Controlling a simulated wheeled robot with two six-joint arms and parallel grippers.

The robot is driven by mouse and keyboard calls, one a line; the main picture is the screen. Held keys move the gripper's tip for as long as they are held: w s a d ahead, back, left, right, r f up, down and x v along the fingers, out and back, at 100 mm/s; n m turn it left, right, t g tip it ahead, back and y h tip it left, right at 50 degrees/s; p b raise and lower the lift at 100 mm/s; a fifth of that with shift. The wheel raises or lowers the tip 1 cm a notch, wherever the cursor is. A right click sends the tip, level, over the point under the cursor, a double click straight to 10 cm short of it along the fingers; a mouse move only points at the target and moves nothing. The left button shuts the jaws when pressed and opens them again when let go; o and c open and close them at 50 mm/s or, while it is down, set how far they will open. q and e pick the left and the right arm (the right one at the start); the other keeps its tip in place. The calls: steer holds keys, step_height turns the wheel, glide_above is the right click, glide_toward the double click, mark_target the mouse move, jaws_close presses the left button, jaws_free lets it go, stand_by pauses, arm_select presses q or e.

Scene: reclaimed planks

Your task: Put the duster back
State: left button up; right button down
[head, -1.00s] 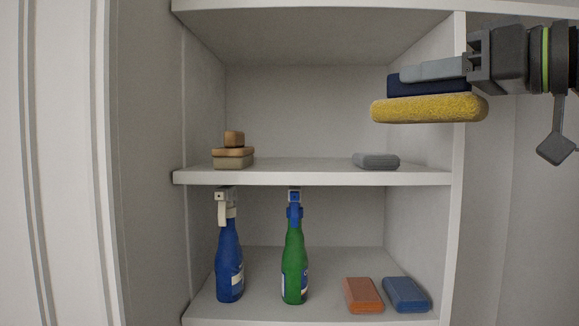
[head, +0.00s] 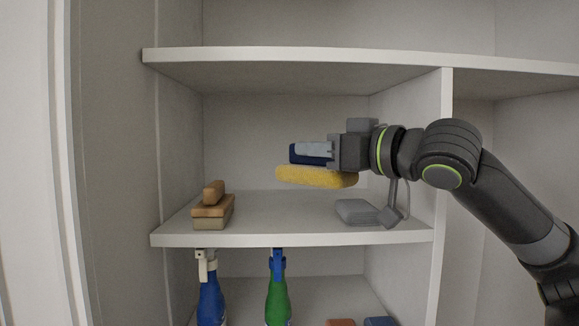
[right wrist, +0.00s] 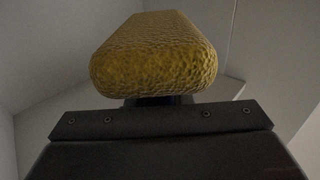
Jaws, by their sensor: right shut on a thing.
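The duster (head: 316,177) has a yellow textured pad under a dark blue handle. My right gripper (head: 312,150) is shut on the handle and holds the duster level, pad down, above the middle shelf (head: 290,238). A gap shows between the pad and the shelf. In the right wrist view the yellow pad of the duster (right wrist: 155,60) fills the upper middle, and the handle is mostly hidden. My left gripper is not in view.
A wooden brush-like block (head: 212,208) stands on the shelf's left. Blue (head: 211,300) and green (head: 278,300) spray bottles stand on the shelf below. The middle shelf's centre is clear.

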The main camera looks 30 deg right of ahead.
mark_target(290, 162)
steer(key=p+x, duration=0.1)
steer(key=x, duration=0.1)
steer(key=p+x, duration=0.3)
steer(key=x, duration=0.1)
steer(key=shift+w+d+r, duration=0.15)
steer(key=shift+w+d, duration=0.1)
steer(key=shift+w, duration=0.1)
step_height(290, 162, down, 3)
steer(key=shift+r, duration=0.1)
steer(key=shift+s+d+f, duration=0.15)
steer(key=shift+s+f, duration=0.15)
steer(key=shift+f, duration=0.3)
steer(key=shift+w+f+p, duration=0.1)
steer(key=shift+f+p, duration=0.15)
steer(key=shift+f, duration=0.55)
steer(key=shift+w+f+p, duration=0.15)
steer(key=shift+f+p, duration=0.05)
steer(key=shift+f, duration=0.6)
steer(key=shift+f, duration=0.2)
steer(key=c, duration=1.3)
jaws_free()
